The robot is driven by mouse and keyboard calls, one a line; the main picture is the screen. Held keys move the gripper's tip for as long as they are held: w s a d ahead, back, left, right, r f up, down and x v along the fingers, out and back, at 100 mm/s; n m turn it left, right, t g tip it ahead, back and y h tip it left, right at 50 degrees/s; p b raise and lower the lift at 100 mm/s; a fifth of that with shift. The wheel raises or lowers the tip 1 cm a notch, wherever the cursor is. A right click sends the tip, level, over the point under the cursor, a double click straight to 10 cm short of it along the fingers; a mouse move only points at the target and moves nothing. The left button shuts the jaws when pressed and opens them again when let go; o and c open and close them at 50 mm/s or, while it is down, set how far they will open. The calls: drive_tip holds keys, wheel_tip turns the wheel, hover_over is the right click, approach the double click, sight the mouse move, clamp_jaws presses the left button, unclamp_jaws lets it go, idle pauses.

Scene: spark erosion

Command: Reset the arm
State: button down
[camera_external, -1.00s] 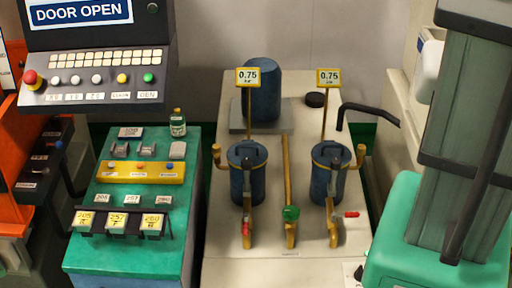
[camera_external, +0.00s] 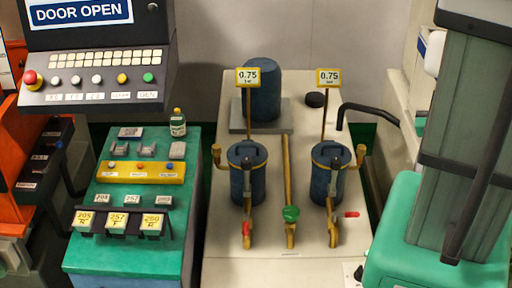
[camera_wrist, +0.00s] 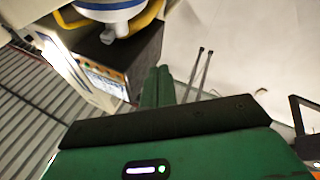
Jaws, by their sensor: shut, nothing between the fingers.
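My gripper (camera_wrist: 158,72) shows in the wrist view as two green fingers side by side beyond a dark bar. The fingers are shut with nothing held between them. Below them is my green gripper body with a small lit indicator. My gripper is not seen in the external view. The fingers are apart from the things around them, as far as the wrist view shows.
The wrist view has a white-and-blue rounded unit (camera_wrist: 110,8) with a yellow rail and two grey rods (camera_wrist: 200,72). The external view has two blue filter canisters (camera_external: 247,180) (camera_external: 328,178), a control panel (camera_external: 98,78), a green-topped cabinet (camera_external: 130,258) and a bottle (camera_external: 178,124).

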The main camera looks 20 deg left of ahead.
drive_tip(key=s+d+r+m+t+h, duration=0.1)
drive_tip(key=s+d+r+m+t, duration=0.25)
drive_tip(key=s+r, duration=0.95)
wheel_tip(320, 180, up, 23)
drive_tip(key=s+p, duration=0.2)
drive_tip(key=p, duration=2.1)
drive_tip(key=shift+s+d+r+m, duration=0.2)
drive_tip(key=shift+s+m, duration=0.1)
drive_tip(key=shift+m, duration=0.15)
drive_tip(key=shift+g, duration=0.25)
